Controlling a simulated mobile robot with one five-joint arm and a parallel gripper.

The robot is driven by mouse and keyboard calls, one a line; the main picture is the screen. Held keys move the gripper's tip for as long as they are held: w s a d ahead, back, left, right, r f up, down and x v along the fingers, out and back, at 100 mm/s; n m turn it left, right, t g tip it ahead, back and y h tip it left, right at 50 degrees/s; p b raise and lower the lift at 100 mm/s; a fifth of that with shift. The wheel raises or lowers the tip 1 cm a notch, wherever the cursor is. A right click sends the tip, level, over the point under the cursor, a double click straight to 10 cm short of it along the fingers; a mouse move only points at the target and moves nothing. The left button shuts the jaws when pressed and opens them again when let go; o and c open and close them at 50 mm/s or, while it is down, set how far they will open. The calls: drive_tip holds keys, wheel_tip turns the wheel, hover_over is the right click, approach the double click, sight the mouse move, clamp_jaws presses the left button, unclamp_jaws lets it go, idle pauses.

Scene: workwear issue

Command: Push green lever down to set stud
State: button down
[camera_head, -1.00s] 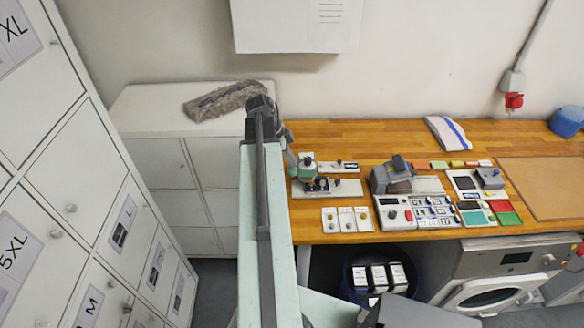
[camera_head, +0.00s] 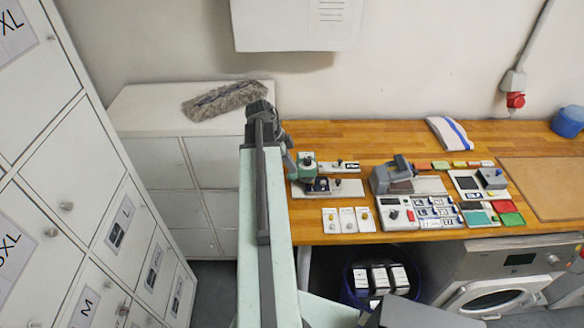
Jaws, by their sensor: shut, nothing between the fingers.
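The small stud press, with a green head (camera_head: 307,161) and dark parts below it, stands on a pale base plate (camera_head: 350,188) at the left end of the wooden bench. A grey-green slanted piece (camera_head: 290,163) at its left side looks like the lever; its upper end is at the dark end of my arm. My gripper (camera_head: 281,133) is shut and empty, just above and left of the press head. The arm partly hides it, and I cannot tell whether it touches the lever. Any stud in the press is too small to make out.
Three white cards (camera_head: 347,220) lie in front of the press. A second grey device (camera_head: 393,176) and a control box (camera_head: 398,214) stand to its right. A pale cabinet (camera_head: 155,120) with a furry grey item (camera_head: 225,98) stands left of my arm. Tall lockers (camera_head: 85,190) flank the left.

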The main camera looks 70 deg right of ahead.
sight(291, 175)
drive_tip(key=shift+a+f+b, duration=0.15)
drive_tip(key=shift+f+b, duration=0.2)
drive_tip(key=shift+f, duration=0.1)
drive_tip(key=shift+s+a+f+b, duration=0.1)
drive_tip(key=shift+a+f+b, duration=0.1)
drive_tip(key=shift+f+b, duration=0.35)
drive_tip(key=shift+s+a+f+b, duration=0.1)
drive_tip(key=shift+a+f+b, duration=0.05)
drive_tip(key=shift+f+b, duration=0.4)
drive_tip(key=shift+f, duration=0.15)
drive_tip(key=shift+a+f+b, duration=0.15)
drive_tip(key=shift+f+b, duration=0.85)
drive_tip(key=shift+b, duration=0.15)
drive_tip(key=shift+r, duration=0.1)
wheel_tip(291, 175, up, 13)
drive_tip(key=p, duration=1.3)
